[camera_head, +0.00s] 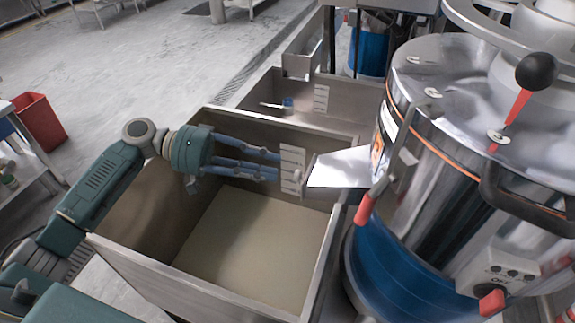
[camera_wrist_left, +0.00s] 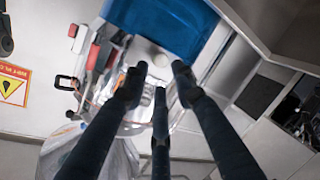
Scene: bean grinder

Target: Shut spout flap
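The grinder (camera_head: 430,190) is a shiny metal drum with a blue lower part at the right. Its pale metal spout (camera_head: 340,168) juts left over the edge of a bin. A red-tipped lever (camera_head: 365,207) hangs beside the spout; I cannot tell whether it belongs to the flap, or how far the flap is open. My left gripper (camera_head: 277,166) is over the bin, left of the spout and apart from it. In the left wrist view its dark fingers (camera_wrist_left: 158,88) are spread and empty, with the grinder's blue part (camera_wrist_left: 165,22) beyond. My right gripper is not in view.
The metal bin (camera_head: 190,297) below my left arm has high walls and pale contents. A second bin (camera_head: 345,92) stands behind it. A black-knobbed lever (camera_head: 525,88) rises from the grinder. A red bin (camera_head: 40,122) stands at far left; the floor behind is mostly clear.

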